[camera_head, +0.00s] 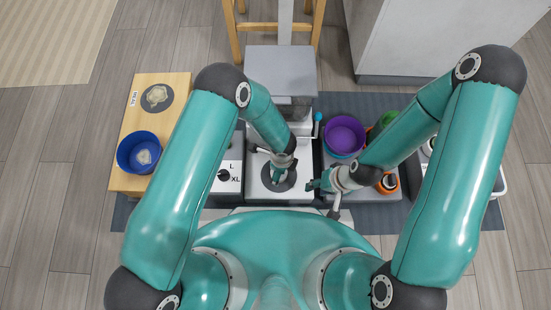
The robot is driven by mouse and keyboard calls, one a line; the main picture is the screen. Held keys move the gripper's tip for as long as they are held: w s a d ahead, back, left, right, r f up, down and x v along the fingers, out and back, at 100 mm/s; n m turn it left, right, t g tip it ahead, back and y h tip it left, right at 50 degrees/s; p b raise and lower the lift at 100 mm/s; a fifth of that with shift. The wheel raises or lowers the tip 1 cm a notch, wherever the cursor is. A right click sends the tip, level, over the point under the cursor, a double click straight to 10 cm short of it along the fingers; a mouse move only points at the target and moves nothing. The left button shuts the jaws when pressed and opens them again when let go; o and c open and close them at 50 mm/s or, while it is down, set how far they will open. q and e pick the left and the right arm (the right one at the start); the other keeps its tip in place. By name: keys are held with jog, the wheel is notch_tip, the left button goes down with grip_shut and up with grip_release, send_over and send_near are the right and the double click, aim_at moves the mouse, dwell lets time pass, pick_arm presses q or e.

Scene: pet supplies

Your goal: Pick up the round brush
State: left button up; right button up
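I cannot make out the round brush for certain in the head view. A small item with a light blue round end (318,117) stands beside the grey machine, too small to identify. My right gripper (324,199) is over the near left part of the right-hand grey tray, its fingers spread apart with nothing seen between them. My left gripper (265,164) is over a white platform with a dark round disc (287,183), its fingers also apart and seemingly empty. My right forearm and wrist hide part of the tray.
A purple bowl (344,132) and an orange-rimmed dark container (389,184) stand on the right-hand tray. A wooden board (170,92) at left holds a blue bowl (127,147). A panel marked L and XL (232,176) lies left of the white platform. A wooden stool (236,38) stands behind.

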pick_arm(q)
jog(key=f, duration=0.1)
jog(key=f+b, duration=0.1)
jog(key=f, duration=0.1)
jog(key=f+b, duration=0.1)
jog(key=f, duration=0.1)
jog(key=shift+w+a, duration=0.25)
jog(key=shift+w, duration=0.05)
jog(key=c, duration=1.2)
jog(key=shift+r, duration=0.15)
jog(key=shift+c, duration=0.2)
notch_tip(320, 180, up, 20)
jog(key=p, duration=0.8)
